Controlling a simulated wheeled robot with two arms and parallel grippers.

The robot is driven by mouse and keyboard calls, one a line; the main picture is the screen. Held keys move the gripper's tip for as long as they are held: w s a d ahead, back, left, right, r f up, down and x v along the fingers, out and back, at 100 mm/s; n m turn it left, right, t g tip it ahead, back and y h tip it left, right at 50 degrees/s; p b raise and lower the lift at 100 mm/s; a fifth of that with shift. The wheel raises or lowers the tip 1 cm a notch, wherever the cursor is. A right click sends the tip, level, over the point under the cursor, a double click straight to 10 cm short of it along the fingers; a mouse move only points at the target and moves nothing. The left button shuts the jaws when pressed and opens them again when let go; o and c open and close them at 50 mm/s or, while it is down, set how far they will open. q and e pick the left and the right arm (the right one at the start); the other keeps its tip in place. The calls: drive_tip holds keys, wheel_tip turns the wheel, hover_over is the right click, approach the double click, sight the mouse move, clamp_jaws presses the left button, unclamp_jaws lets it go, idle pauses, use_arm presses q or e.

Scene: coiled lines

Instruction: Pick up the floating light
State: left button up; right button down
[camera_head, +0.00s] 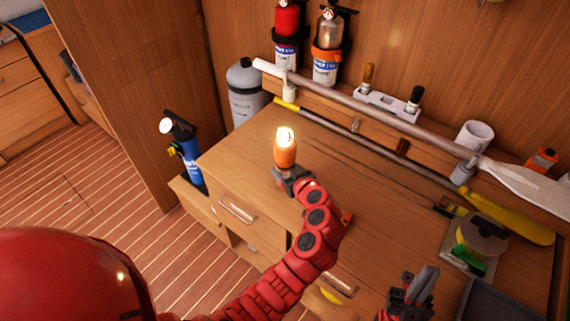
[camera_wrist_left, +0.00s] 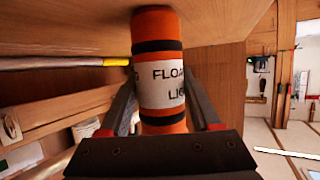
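The floating light (camera_head: 285,152) is an orange cylinder with a glowing top, above the wooden desk near its far left corner. In the left wrist view the floating light (camera_wrist_left: 160,88) shows black bands and a white label. My left gripper (camera_head: 289,177) has a finger on each side of it, seemingly touching, and hides its lower part in the head view. I cannot tell whether the light is resting on the desk or just clear of it. My right gripper (camera_head: 420,283) is empty at the lower right over the desk, its fingers looking apart.
A grey cylinder (camera_head: 244,95) and a blue cylinder (camera_head: 189,160) stand left of the desk. A paddle (camera_head: 525,187) and a yellow-ended pole (camera_head: 330,129) lie along the back. A tape dispenser-like item (camera_head: 480,240) sits at right. The middle desk top (camera_head: 385,190) is clear.

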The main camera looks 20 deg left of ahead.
use_arm(q)
clamp_jaws()
drive_tip(key=shift+r, duration=0.1)
